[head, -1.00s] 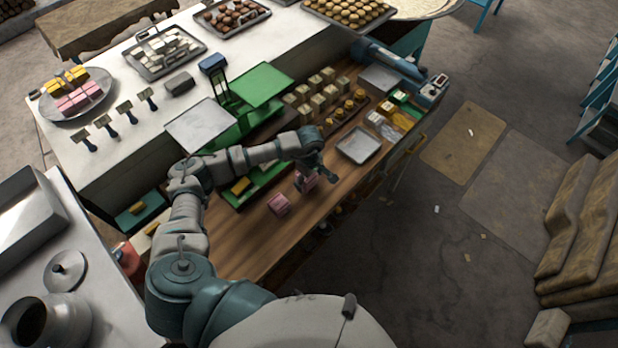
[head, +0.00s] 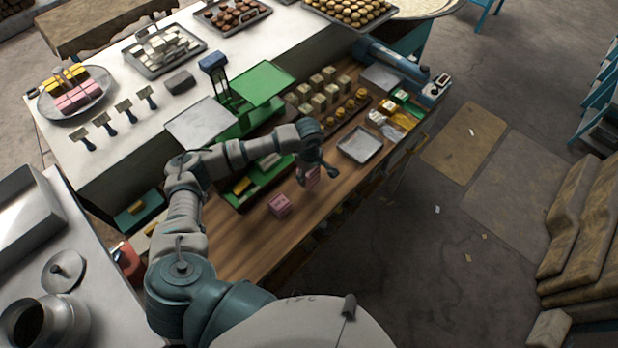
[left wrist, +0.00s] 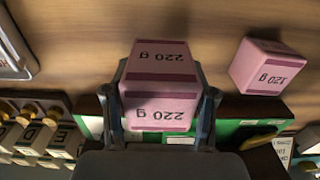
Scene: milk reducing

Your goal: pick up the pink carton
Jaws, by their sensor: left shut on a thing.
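A pink carton marked 220 g (left wrist: 158,95) is between the fingers of my left gripper (left wrist: 160,118), which is shut on it. In the head view this held carton (head: 312,178) shows partly behind the fingers of my left gripper (head: 318,174), over the wooden counter (head: 245,250). A second pink carton (head: 280,205), marked 120 g in the left wrist view (left wrist: 268,67), rests on the wood to the left of the held one in the head view. My right gripper is not in view.
A metal tray (head: 360,146) lies on the wood to the right of my left gripper. A green tray (head: 240,201) lies behind the cartons. Several weights marked with letters stand on a rack (left wrist: 22,160). A green scale (head: 262,84) stands behind.

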